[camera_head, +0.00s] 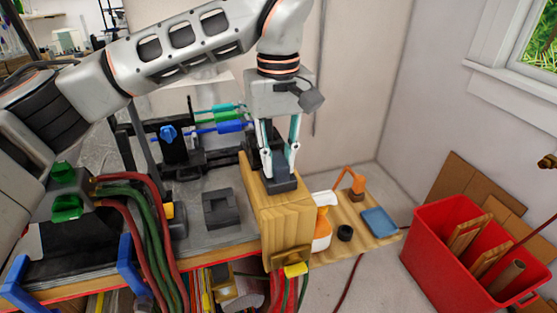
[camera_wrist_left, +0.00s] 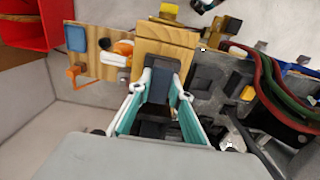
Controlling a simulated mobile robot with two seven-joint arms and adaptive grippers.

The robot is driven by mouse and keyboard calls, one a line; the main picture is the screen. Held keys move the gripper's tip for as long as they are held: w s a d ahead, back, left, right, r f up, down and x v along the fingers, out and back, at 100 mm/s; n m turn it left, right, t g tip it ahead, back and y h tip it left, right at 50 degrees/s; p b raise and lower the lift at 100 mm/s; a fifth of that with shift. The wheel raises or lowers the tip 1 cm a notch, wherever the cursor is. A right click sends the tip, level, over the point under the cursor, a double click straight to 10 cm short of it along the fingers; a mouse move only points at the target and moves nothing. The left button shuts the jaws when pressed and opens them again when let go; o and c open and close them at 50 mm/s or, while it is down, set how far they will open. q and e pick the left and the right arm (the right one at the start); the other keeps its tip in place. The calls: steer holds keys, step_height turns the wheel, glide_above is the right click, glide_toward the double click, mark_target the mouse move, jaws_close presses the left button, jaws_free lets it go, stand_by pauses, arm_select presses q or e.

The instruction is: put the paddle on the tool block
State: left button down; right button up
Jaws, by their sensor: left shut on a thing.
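My left gripper (camera_head: 279,153) points down and is shut on a dark grey piece, which I take to be the paddle (camera_head: 281,185). The paddle also shows between the teal-sided fingers of the gripper (camera_wrist_left: 160,90) in the left wrist view, dark and flat-faced. The wooden tool block (camera_head: 288,228) is directly below the paddle in the head view. It also shows in the left wrist view (camera_wrist_left: 166,47). The paddle's lower end is at the block's top; I cannot tell whether they touch. The fingers hide part of the paddle. My right gripper is not in view.
A wooden board right of the block carries a blue tray (camera_head: 380,222), a black cup (camera_head: 345,233), an orange-and-white bottle (camera_head: 322,225) and an orange stand (camera_head: 357,182). A dark fixture (camera_head: 220,208) and red and green hoses lie left. A red bin (camera_head: 437,255) stands right.

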mark_target(279, 160)
arm_select(q)
steer(key=shift+f, duration=0.2)
steer(key=shift+f, duration=0.15)
steer(key=c, duration=1.8)
jaws_free()
steer(key=shift+c, duration=0.2)
step_height(279, 160, up, 12)
